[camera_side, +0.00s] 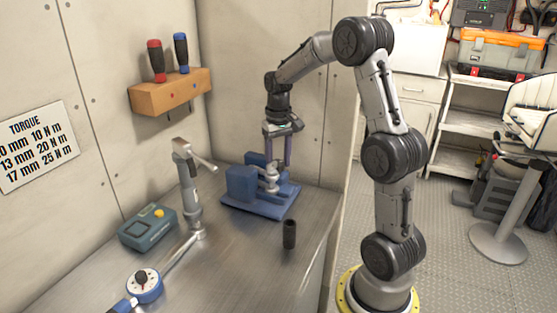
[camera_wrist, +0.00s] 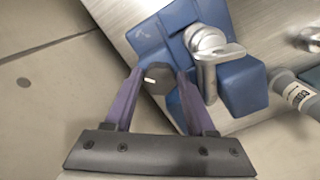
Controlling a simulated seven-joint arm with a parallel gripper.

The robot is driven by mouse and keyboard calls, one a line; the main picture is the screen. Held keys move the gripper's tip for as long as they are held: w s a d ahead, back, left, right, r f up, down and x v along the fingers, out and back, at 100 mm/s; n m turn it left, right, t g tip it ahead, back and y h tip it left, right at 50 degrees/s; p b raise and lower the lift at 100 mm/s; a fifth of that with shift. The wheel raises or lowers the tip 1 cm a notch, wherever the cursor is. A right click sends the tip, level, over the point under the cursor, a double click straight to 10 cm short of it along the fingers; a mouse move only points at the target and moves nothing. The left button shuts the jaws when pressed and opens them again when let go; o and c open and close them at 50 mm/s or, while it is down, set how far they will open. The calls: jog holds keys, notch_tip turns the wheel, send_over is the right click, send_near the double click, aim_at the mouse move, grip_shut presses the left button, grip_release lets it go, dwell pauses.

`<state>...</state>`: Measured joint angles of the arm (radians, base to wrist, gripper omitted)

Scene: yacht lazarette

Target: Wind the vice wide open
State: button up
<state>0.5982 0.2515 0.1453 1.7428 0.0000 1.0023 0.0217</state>
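The blue vice (camera_side: 242,184) stands on the metal bench against the back wall. Its blue blocks also show in the wrist view (camera_wrist: 243,87). A silver rounded part with a flat arm (camera_wrist: 210,45) sits at the vice, and it shows below my gripper in the side view (camera_side: 271,181). My gripper (camera_side: 279,163) points down over the vice. In the wrist view, its purple fingers (camera_wrist: 160,72) are apart, either side of a dark hexagonal head with a white mark (camera_wrist: 157,81). A firm grip on that head is not visible.
A silver post with a lever (camera_side: 187,185), a teal box (camera_side: 148,228) and a blue-ringed dial tool (camera_side: 144,287) stand left of the vice. A dark cylinder (camera_side: 289,234) stands near the bench's right edge. A wooden rack (camera_side: 172,92) holds two screwdrivers above.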

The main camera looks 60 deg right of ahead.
aim_at(279, 162)
grip_shut()
jog(key=shift+n, duration=0.5)
jog(key=shift+d+r+n, duration=0.1)
jog(key=shift+d+n, duration=0.05)
jog(key=shift+n, duration=2.35)
jog(key=o, duration=0.5)
grip_release()
notch_tip(279, 162, up, 14)
